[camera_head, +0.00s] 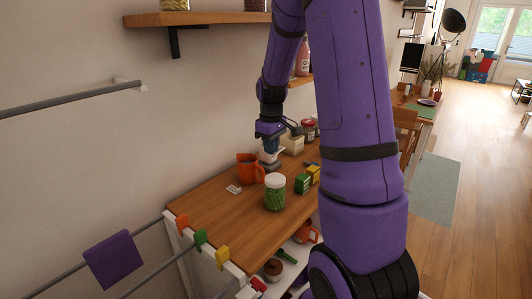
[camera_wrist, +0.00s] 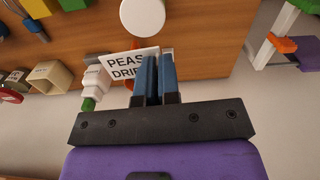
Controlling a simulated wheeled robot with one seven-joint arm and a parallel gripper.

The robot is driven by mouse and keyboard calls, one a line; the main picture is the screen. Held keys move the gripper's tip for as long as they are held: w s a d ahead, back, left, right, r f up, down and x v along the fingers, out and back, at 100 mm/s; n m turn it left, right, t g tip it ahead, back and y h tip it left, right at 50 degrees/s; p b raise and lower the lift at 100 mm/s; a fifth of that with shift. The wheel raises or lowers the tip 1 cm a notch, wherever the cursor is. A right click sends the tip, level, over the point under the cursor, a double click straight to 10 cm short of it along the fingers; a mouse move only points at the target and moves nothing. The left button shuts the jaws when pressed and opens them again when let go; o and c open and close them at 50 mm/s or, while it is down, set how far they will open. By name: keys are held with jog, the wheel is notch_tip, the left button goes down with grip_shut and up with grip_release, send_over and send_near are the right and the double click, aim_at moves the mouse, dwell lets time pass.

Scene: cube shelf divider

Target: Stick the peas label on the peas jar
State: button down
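The peas label (camera_wrist: 120,66), a white card with black letters reading "PEAS DRI…", is between my gripper's blue fingers in the wrist view; part of it is hidden by a finger. My gripper (camera_wrist: 158,75) looks shut on it. In the head view, my gripper (camera_head: 270,160) is above the table, behind the jar and beside the orange jug. The peas jar (camera_head: 275,194), clear with green contents and a white lid, stands upright near the table's front edge. Its white lid (camera_wrist: 142,17) shows beyond the fingertips in the wrist view, apart from the label.
An orange jug (camera_head: 249,169) stands left of my gripper. Another white card (camera_head: 233,189) lies flat on the wooden table (camera_head: 205,208). A green box (camera_head: 302,184) and a yellow box (camera_head: 314,173) stand right of the jar. A white green-tipped bottle (camera_wrist: 97,78) is near the label.

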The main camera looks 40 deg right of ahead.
dwell(0.3)
send_over(270, 182)
jog(key=shift+s+f, duration=0.15)
jog(key=shift+f, duration=3.9)
jog(key=shift+f, duration=1.5)
jog(key=c, duration=1.3)
grip_release()
jog(key=shift+o, duration=0.2)
jog(key=shift+r, duration=0.1)
notch_tip(270, 182, up, 11)
jog(key=shift+f, duration=0.2)
